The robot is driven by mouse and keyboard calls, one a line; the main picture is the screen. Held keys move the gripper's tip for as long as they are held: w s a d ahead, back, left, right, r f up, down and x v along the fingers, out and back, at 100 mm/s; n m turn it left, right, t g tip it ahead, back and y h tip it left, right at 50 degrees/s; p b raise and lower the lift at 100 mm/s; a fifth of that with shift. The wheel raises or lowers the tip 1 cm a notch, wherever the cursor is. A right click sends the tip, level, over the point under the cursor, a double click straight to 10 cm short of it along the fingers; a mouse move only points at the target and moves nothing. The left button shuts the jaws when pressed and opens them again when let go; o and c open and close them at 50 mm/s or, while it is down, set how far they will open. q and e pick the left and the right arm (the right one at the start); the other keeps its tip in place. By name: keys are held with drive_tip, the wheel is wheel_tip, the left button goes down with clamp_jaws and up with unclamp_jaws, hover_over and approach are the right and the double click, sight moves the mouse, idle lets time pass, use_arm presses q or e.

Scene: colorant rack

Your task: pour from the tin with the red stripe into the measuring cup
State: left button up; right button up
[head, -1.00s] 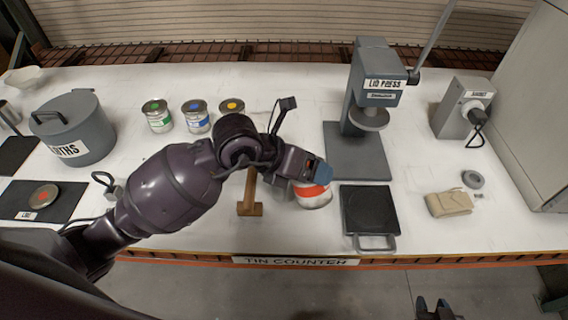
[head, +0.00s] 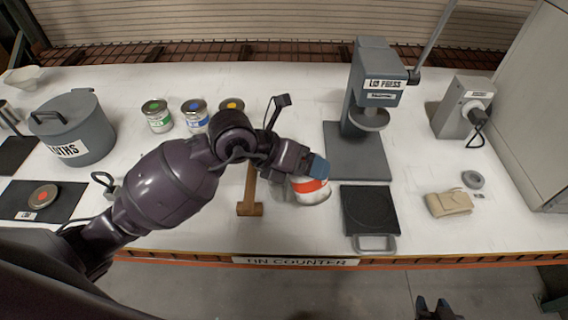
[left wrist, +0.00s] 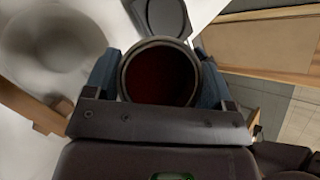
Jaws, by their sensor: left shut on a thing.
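The tin with the red stripe (head: 312,188) is white with an orange-red band. My left gripper (head: 316,169) is shut around it near the rim, over the counter's front middle. In the left wrist view the open tin (left wrist: 160,75) sits between both fingers, with dark red inside. A pale, blurred round vessel (left wrist: 50,45) lies left of the tin there. It may be the measuring cup; in the head view my arm and the tin largely hide that spot. My right gripper (head: 434,308) is empty at the bottom edge, its fingers apart.
A wooden-handled tool (head: 250,208) lies left of the tin. A dark plate with a handle (head: 370,210) lies right, before the lid press (head: 372,110). Several closed tins (head: 194,115) stand behind my arm. A lid (head: 43,195) rests on a black mat at left.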

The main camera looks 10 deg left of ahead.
use_arm(q)
drive_tip(key=shift+w+a+r+n+g+h, duration=0.2)
drive_tip(key=shift+w+a+n+g+h, duration=0.1)
drive_tip(key=shift+w+a+h, duration=0.15)
idle(0.9)
drive_tip(key=shift+w+a+r+n+g+h+b, duration=0.15)
drive_tip(key=shift+r+n+g+h+b, duration=0.15)
drive_tip(key=shift+h, duration=0.25)
drive_tip(key=shift+w+a+r+n+g+h+b, duration=0.1)
drive_tip(key=shift+n+g+h+b, duration=0.15)
drive_tip(key=shift+n+h, duration=0.2)
idle(2.5)
drive_tip(key=shift+a+f+n+g+h+b, duration=0.1)
drive_tip(key=shift+f+n+g+h+b, duration=0.15)
drive_tip(key=shift+f+h+b, duration=0.3)
idle(1.0)
